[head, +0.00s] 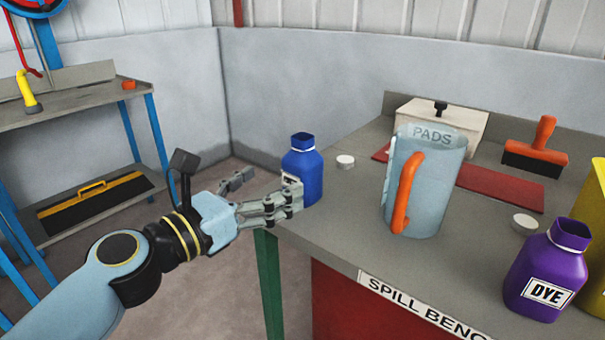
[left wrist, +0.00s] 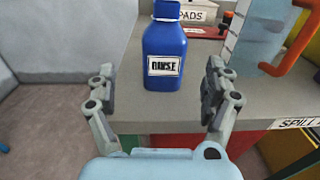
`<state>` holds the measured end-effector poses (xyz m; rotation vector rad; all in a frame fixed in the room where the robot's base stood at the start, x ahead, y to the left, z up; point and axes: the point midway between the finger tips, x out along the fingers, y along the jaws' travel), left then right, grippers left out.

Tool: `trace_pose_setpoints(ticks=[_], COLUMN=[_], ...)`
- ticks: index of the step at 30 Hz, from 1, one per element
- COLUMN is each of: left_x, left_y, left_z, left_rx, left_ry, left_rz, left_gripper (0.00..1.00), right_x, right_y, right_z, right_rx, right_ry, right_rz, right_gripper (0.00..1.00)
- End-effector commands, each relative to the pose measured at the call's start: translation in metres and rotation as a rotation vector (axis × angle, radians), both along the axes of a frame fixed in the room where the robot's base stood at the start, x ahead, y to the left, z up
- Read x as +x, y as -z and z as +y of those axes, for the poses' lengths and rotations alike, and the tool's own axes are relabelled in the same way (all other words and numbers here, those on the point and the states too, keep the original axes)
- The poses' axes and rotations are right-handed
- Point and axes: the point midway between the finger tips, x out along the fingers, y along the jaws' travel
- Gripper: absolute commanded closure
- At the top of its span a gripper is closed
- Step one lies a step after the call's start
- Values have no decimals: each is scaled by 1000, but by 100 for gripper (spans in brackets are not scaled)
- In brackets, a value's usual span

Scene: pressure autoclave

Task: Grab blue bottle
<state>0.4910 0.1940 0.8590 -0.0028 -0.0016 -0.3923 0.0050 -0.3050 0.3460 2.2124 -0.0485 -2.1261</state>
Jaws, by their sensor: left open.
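The blue bottle (head: 303,165) stands upright near the left end of the spill bench (head: 345,240). It has a white neck ring and no cap is visible. In the left wrist view the blue bottle (left wrist: 165,50) shows a white label that seems to read "RINSE". My left gripper (head: 268,190) is open at the bench's left edge. In the left wrist view its fingers (left wrist: 160,85) are spread, one to each side of the bottle and nearer the camera. I cannot tell whether a finger touches it. My right gripper is not in view.
A clear jug (head: 435,190) with an orange handle stands right of the bottle. A white cap (head: 345,161) lies close to the bottle, another (head: 524,223) farther right. A purple dye bottle (head: 545,275), pads box (head: 445,118) and orange-handled brush (head: 537,150) share the bench.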

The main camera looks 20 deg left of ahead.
Motion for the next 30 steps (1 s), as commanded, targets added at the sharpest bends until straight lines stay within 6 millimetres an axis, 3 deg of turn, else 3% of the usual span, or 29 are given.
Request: trace_pose_setpoints(ticks=[5,16,26,30], left_x=[23,64,72,72], left_y=[-1,-3,-2,-2], left_z=[-9,-32,-35,-35], left_rx=[0,1,2,2], left_ry=[-1,-2,-2,-2], left_rz=[-1,-1,0,0], left_gripper=[15,15,15,32], right_x=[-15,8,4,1], right_y=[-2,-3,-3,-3], right_z=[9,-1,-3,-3], right_rx=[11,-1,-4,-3], right_ry=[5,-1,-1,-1], right_rz=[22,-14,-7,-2], right_gripper=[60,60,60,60])
